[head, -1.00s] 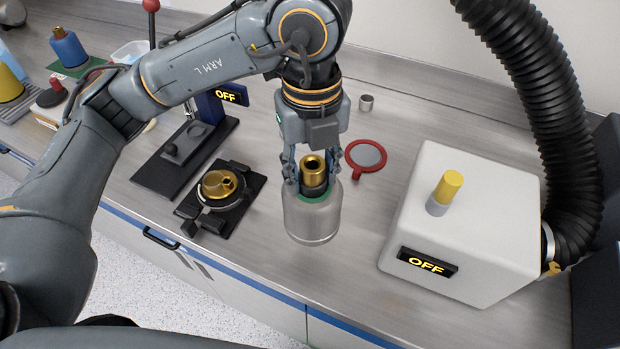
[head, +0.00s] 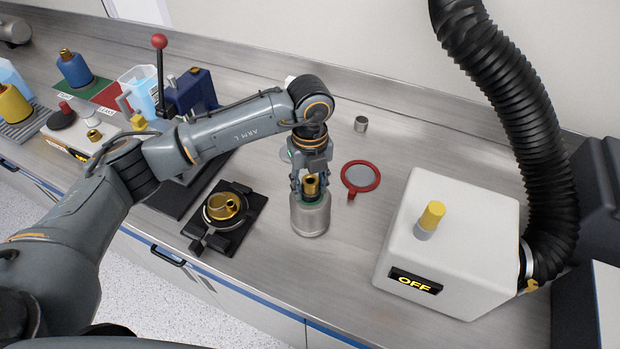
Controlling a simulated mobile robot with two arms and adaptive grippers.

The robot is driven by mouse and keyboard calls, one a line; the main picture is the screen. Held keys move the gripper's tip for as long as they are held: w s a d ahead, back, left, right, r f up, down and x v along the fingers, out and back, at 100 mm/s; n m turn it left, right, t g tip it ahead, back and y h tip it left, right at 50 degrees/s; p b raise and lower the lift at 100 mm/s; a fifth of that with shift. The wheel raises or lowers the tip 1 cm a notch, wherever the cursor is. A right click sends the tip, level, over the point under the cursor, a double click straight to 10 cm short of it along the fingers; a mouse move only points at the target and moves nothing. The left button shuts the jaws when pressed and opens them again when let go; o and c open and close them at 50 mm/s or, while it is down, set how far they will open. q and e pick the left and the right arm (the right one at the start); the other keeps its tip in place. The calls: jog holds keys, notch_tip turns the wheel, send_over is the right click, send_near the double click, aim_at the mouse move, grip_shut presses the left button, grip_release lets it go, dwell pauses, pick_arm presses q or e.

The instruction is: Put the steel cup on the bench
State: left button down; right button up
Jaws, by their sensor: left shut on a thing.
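My left gripper (head: 310,184) points down and is shut on the brass-necked top of a larger steel canister (head: 310,217) with a green collar. The canister looks upright on the bench; its exact contact with the surface is hard to tell. The fingers partly hide its neck. My right gripper is not in view.
A white box (head: 450,235) with an OFF display and black hose (head: 515,110) stands right. A black stand with a brass burner (head: 222,207) is left. A red-knobbed lever (head: 159,42) stands behind my arm.

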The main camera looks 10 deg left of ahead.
pick_arm(q)
jog(key=shift+f, duration=0.2)
jog(key=shift+f+b, duration=0.15)
jog(key=shift+b, duration=0.2)
jog(key=c, duration=0.8)
grip_release()
jog(key=shift+s, duration=0.1)
